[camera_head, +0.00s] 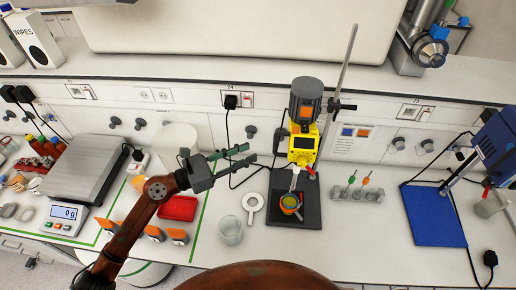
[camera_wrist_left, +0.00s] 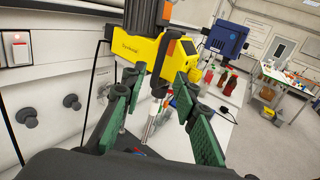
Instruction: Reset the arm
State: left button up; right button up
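My left arm (camera_head: 130,225) reaches up from the bottom left over the bench. My left gripper (camera_head: 246,156) is raised over the bench, left of the yellow stirrer. Its two green-padded fingers are apart, with nothing between them. In the left wrist view the gripper (camera_wrist_left: 158,118) is also open and empty, with the yellow stirrer (camera_wrist_left: 145,48) beyond the fingers. My right gripper is not in view.
A glass beaker (camera_head: 230,231), a white ring (camera_head: 253,204) and a red tray (camera_head: 178,208) are on the bench. A scale (camera_head: 87,165) is at left; a blue-plated stand (camera_head: 433,215) is at right.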

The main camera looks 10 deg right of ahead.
pick_arm(q)
jog(key=shift+s+a, duration=0.15)
jog(key=shift+a, duration=0.45)
